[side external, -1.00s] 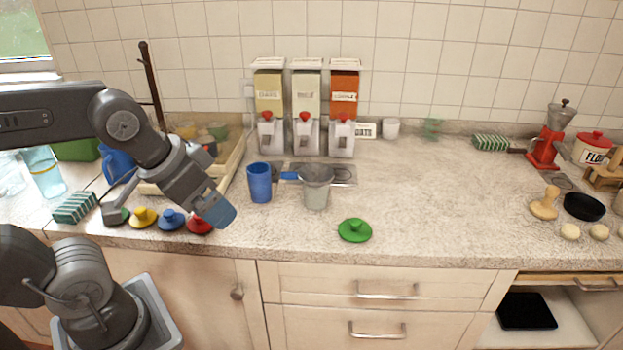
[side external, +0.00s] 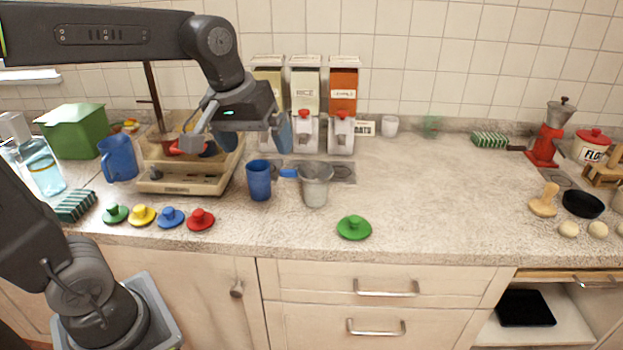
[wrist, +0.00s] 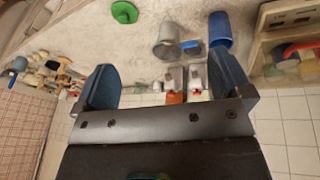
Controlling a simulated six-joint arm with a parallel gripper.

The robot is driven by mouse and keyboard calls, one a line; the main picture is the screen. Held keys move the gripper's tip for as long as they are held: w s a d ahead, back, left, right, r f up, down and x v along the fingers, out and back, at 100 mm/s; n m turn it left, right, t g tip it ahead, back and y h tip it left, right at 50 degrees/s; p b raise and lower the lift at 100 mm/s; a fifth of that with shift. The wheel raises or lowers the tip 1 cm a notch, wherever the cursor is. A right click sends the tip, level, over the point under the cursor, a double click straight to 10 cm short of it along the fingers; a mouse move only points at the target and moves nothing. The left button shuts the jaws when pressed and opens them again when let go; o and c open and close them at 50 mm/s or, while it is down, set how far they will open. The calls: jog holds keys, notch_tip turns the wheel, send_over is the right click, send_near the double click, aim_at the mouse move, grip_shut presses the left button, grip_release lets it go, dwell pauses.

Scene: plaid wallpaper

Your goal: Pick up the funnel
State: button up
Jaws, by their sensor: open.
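A grey, bowl-shaped piece with a blue handle, which looks like the funnel (side external: 317,172), rests on the mouth of a grey cup (side external: 315,195) on the counter. Its handle points left toward the blue cup (side external: 259,182). Its lower part is hidden in the cup. In the wrist view the funnel (wrist: 166,50) lies beyond my fingers, with the blue cup (wrist: 220,32) to its right. My gripper (side external: 257,138) is open and empty. It is in the air above and left of the funnel, in front of the dispensers, touching nothing.
Several dispensers (side external: 305,105) stand behind the cups. A wooden tray (side external: 180,185) is to the left, with coloured knobbed lids (side external: 171,217) in front. A green lid (side external: 354,228) lies right of the grey cup.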

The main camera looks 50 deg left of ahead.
jog(key=w+a+n+g, duration=0.25)
jog(key=w+n, duration=0.35)
jog(key=w, duration=0.5)
jog(key=n+g, duration=0.1)
jog(key=n, duration=0.5)
send_over(315, 177)
notch_tip(315, 177, down, 7)
jog(key=f, duration=0.5)
jog(key=d+f, duration=0.1)
jog(key=f, duration=0.2)
jog(key=shift+s, duration=0.35)
jog(key=shift+s+f, duration=0.15)
jog(key=shift+f, duration=1.2)
jog(key=shift+s+f, duration=0.1)
jog(key=shift+f, duration=1.25)
jog(key=shift+c, duration=0.3)
jog(key=c, duration=0.6)
jog(key=shift+c, duration=0.2)
jog(key=shift+r, duration=0.2)
